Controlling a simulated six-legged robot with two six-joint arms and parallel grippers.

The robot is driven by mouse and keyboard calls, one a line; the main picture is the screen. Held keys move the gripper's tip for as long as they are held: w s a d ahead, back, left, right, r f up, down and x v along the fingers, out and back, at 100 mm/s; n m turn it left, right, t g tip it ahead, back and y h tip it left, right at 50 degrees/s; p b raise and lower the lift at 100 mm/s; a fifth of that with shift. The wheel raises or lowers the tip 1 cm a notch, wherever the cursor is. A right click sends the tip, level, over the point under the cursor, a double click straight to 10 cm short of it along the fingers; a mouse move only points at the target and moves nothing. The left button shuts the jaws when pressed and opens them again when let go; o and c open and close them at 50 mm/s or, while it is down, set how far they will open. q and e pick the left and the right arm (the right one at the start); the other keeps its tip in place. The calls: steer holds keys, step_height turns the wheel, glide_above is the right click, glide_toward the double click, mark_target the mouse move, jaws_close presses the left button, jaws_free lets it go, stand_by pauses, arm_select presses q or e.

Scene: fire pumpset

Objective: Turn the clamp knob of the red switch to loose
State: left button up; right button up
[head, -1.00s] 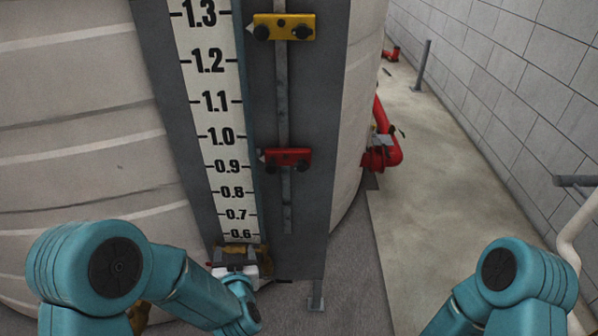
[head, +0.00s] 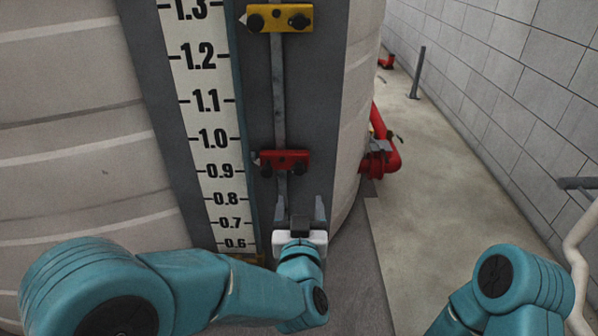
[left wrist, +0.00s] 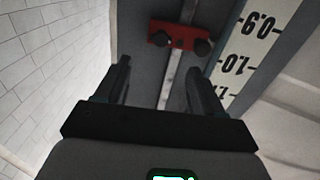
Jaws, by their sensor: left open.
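The red switch (head: 284,156) is a small red block on the vertical rail, right of the scale at about 0.9. It has two dark knobs, a left knob (head: 267,171) and a right knob (head: 299,168); which one is the clamp knob and how tight it is, I cannot tell. My left gripper (head: 300,207) is open and empty, just below the red switch in the head view, not touching it. In the left wrist view the red switch (left wrist: 180,36) appears upside down, beyond the open fingers (left wrist: 157,76). My right gripper is out of frame.
A yellow switch (head: 279,18) sits higher on the same rail (head: 278,90). The numbered scale (head: 207,110) runs along the left. A red pipe (head: 380,150) stands behind the tank at right.

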mark_target(299, 172)
arm_select(q)
steer(key=w+p, duration=0.1)
steer(key=w, duration=1)
steer(key=shift+w, duration=0.15)
steer(key=c, duration=1.1)
